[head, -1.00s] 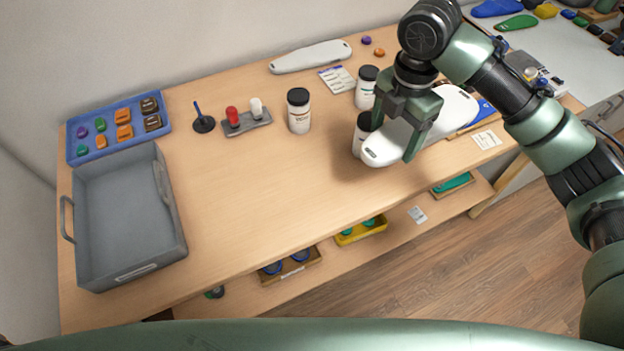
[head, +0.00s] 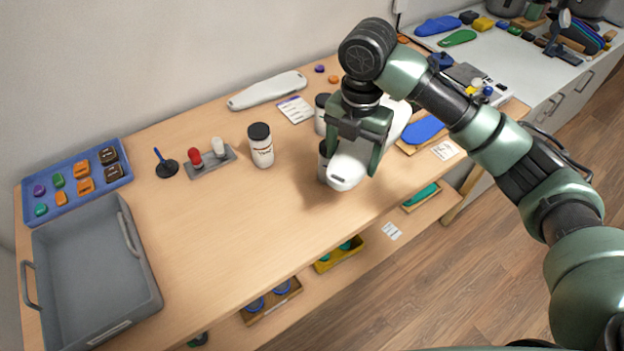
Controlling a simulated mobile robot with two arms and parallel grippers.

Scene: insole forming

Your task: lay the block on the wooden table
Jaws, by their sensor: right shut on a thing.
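A long white foot-shaped block (head: 345,172) is in my right gripper (head: 354,160). The gripper's fingers are shut across the block, one on each side. The block lies over the right part of the wooden table (head: 240,225), its rounded end pointing to the front, with a shadow below it. Whether it touches the tabletop is hard to tell. The gripper and arm hide its middle. A similar white block (head: 267,90) lies at the table's back edge. My left gripper is not in view.
White jars with black lids stand left of the held block, the nearest clear one (head: 260,146) farther left. A grey bin (head: 140,262) and a blue tray (head: 128,178) are at the left. A blue insole (head: 424,130) lies right of the block. The table's middle front is clear.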

